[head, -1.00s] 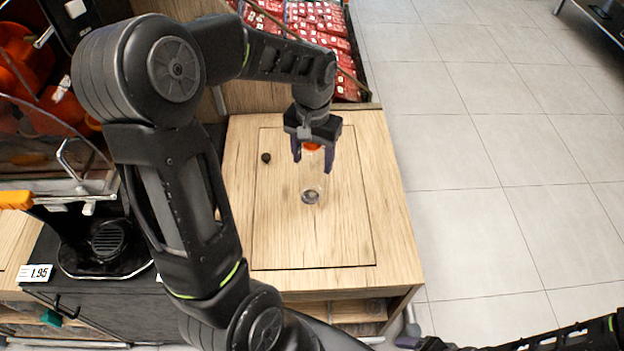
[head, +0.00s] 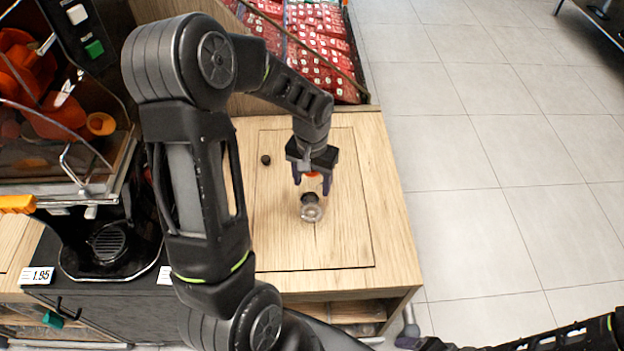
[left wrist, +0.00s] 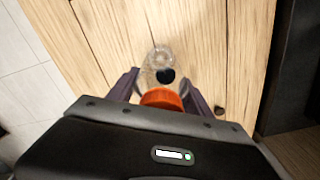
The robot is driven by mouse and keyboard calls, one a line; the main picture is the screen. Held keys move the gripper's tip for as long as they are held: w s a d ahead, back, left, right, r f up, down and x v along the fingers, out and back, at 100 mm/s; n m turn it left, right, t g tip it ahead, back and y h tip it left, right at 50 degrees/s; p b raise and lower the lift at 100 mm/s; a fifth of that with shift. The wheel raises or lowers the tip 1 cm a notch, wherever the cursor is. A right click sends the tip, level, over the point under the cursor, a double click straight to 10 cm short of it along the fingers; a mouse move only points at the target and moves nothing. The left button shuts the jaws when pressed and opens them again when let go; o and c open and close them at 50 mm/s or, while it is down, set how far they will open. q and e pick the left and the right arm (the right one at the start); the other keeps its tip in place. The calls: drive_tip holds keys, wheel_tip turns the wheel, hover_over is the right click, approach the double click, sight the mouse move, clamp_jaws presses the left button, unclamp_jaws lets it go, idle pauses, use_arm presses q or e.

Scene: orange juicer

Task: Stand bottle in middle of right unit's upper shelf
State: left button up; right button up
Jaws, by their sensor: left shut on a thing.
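A clear bottle with an orange cap (head: 312,174) is held over the wooden top of the cabinet unit (head: 385,225). Its see-through body (head: 312,212) points down, with a dark round spot at or behind it. My left gripper (head: 311,187) is shut on the bottle near the cap, from above. The left wrist view shows the orange cap (left wrist: 161,98) between the fingers and the clear body (left wrist: 156,62) beyond. I cannot tell exactly how far the base is from the wood. The unit's open shelf space (head: 335,309) shows only partly below the front edge. My right gripper (head: 408,338) is low at the bottom edge, its jaw opening unclear.
A juicer machine (head: 75,120) stands left of the unit, with a black drip tray (head: 110,250) and price label (head: 38,275). Red packets (head: 320,40) fill a bin behind. A small dark knob-like spot (head: 265,160) is on the top.

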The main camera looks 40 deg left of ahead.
use_arm(q)
drive_tip(key=shift+f, duration=0.15)
drive_tip(key=o, duration=1.3)
drive_tip(key=shift+r, duration=0.2)
wheel_tip(320, 180, up, 12)
drive_tip(key=shift+b, duration=0.8)
drive_tip(key=shift+o, duration=0.3)
